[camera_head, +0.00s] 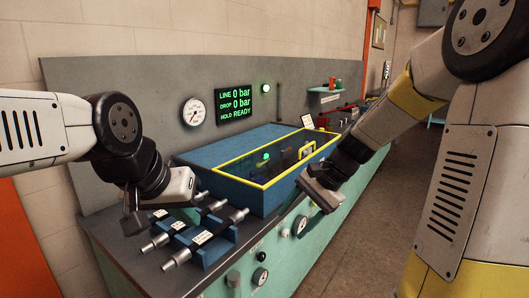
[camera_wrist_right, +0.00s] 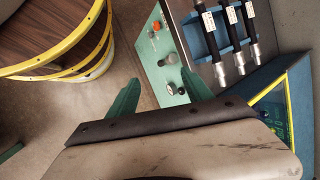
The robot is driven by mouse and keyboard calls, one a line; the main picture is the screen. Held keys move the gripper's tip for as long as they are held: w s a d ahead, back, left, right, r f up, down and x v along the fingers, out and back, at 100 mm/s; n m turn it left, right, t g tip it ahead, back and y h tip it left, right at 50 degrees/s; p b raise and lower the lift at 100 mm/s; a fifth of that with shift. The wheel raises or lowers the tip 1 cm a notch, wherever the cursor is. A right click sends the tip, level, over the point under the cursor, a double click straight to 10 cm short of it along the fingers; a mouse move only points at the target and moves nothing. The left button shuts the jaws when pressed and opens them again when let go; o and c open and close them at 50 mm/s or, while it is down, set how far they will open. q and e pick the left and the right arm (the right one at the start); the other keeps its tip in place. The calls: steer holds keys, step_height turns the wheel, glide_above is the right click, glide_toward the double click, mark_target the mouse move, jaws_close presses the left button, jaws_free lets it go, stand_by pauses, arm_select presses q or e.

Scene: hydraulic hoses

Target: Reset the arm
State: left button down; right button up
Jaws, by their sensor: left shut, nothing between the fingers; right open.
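My left gripper (camera_head: 187,214) hangs at the left, above the hose rack at the front end of the bench, its fingers shut with nothing between them. My right gripper (camera_head: 291,204) is over the bench's front edge, beside the blue test box. In the right wrist view its two green fingers (camera_wrist_right: 160,94) are spread apart, with nothing between them. Several black hoses with silver ends and white labels (camera_wrist_right: 231,32) lie side by side in a blue rack (camera_head: 208,252). The left gripper partly covers the hoses in the head view.
The blue test box (camera_head: 235,188) has a yellow-edged clear lid. Behind it, a panel carries a gauge (camera_head: 194,112) and a display (camera_head: 235,104) reading 0 bar and READY. Knobs (camera_head: 260,277) line the bench front. A round yellow-rimmed wooden-topped object (camera_wrist_right: 60,40) stands on the floor.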

steer(key=s+d+r+n+t+h, duration=0.4)
steer(key=s+r+n, duration=0.5)
steer(key=s, duration=0.4)
steer(key=shift+s+d+r+t, duration=0.15)
steer(key=shift+d+r+t, duration=0.5)
steer(key=shift+d, duration=0.55)
steer(key=shift+f, duration=0.1)
